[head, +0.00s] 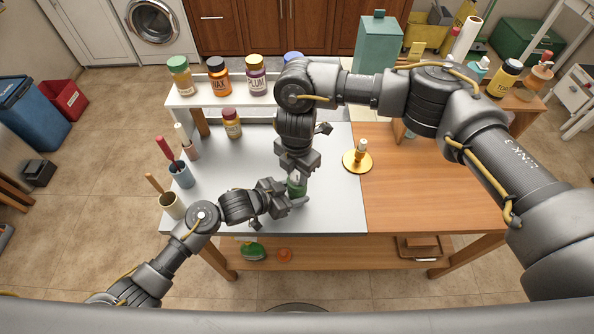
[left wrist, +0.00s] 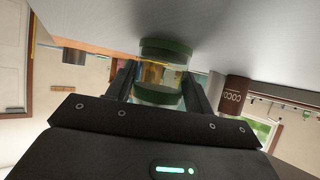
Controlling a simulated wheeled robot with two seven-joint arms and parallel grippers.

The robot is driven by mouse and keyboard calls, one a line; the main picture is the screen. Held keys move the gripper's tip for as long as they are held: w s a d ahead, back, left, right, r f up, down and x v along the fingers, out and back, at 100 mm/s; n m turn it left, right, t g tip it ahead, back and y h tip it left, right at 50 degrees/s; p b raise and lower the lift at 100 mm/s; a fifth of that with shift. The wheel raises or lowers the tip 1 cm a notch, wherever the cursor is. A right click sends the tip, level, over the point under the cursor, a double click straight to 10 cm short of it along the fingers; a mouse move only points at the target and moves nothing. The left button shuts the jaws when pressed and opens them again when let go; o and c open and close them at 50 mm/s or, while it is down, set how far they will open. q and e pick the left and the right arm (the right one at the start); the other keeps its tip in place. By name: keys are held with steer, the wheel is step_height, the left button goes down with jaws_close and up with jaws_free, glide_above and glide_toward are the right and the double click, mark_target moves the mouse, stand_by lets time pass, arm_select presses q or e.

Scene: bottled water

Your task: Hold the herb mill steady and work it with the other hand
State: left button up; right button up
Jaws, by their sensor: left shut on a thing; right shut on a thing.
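The herb mill (head: 297,187) is a small green thing on the grey left half of the table, mostly covered by my two grippers. In the left wrist view the mill (left wrist: 165,70) shows a clear body with green bands at both ends. My left gripper (head: 292,200) comes in low from the left and is shut on the mill's side. Its fingers flank the clear body in the wrist view (left wrist: 158,88). My right gripper (head: 298,175) points down from above and is shut on the mill's top. Whether the mill touches the table is hard to tell.
A gold dish with a small bottle (head: 358,158) stands to the right. Cups with utensils (head: 180,174) stand at the left edge. A white shelf (head: 200,98) with several labelled jars is behind. The wooden right half of the table (head: 430,185) is mostly clear.

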mark_target(297, 175)
steer(key=o, duration=1)
step_height(297, 175, up, 12)
